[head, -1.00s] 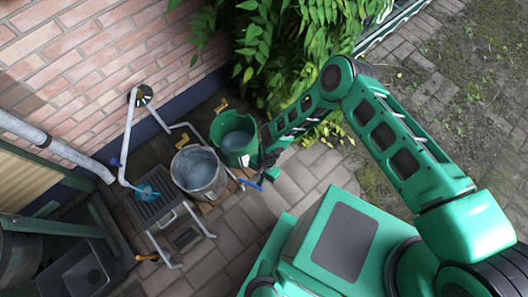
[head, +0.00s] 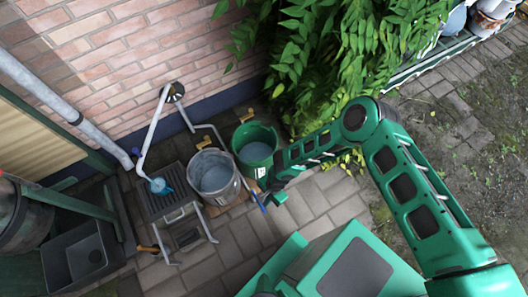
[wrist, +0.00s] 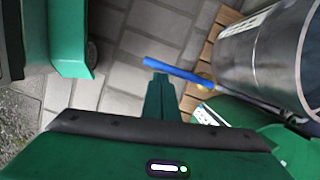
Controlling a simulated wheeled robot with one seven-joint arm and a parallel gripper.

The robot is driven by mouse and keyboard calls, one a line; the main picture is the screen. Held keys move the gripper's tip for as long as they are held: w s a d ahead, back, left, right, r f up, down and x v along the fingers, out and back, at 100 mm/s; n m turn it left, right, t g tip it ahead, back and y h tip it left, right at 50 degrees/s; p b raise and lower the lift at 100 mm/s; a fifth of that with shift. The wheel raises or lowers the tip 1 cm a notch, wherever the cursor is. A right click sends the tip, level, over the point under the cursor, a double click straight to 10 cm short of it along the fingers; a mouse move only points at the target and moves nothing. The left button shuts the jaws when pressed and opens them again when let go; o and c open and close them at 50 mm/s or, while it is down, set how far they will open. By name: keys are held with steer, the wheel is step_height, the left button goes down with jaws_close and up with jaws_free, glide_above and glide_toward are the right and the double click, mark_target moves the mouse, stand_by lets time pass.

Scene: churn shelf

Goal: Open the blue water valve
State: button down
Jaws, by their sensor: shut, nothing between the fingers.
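A small blue handle (head: 136,152), which looks like the water valve, sits on the grey-white pipe (head: 152,130) beside the brick wall, left of the buckets. It is too small to tell its position. My gripper (head: 276,196) is far to its right, low beside the green bucket. In the wrist view my gripper (wrist: 160,84) is shut and empty, its fingertips just below a blue grip (wrist: 174,68) on a thin metal rod. That blue grip also shows in the head view (head: 259,203). I cannot tell whether they touch. The valve is not visible in the wrist view.
A grey metal bucket (head: 213,175) and a green bucket (head: 256,148) stand between my gripper and the pipe. A sink (head: 82,255) is at left. Bare paving (head: 310,205) lies right of the buckets.

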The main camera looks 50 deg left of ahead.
steer(key=v, duration=1)
steer(key=shift+d, duration=0.25)
stand_by(0.3)
